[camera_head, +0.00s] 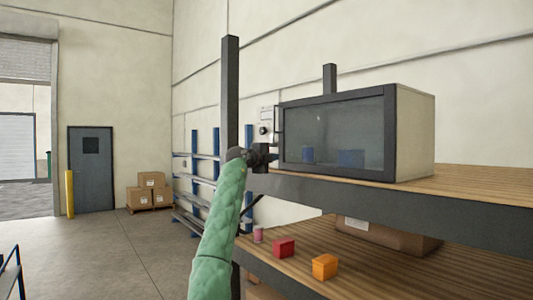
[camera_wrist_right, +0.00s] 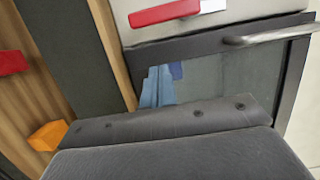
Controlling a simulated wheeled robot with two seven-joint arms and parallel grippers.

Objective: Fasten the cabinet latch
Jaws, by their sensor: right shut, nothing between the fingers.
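The cabinet (camera_head: 415,130) is a beige box with a dark-framed glass door (camera_head: 335,125), standing on the upper shelf. The door looks closed in the head view. A red latch bar (camera_wrist_right: 165,13) lies on the pale panel beside the door frame in the right wrist view. A metal door handle (camera_wrist_right: 262,38) shows near it, and also in the head view (camera_head: 277,124). I cannot make out the latch in the head view. My right gripper (camera_head: 268,155) is shut and empty, by the cabinet's lower left corner. My left gripper is out of view.
The wooden upper shelf (camera_head: 480,180) has a dark front edge. On the lower shelf are a pink item (camera_head: 258,235), a red block (camera_head: 284,247) and an orange block (camera_head: 324,266). A dark post (camera_head: 230,90) rises left of the cabinet. Blue items (camera_head: 349,158) sit behind the glass.

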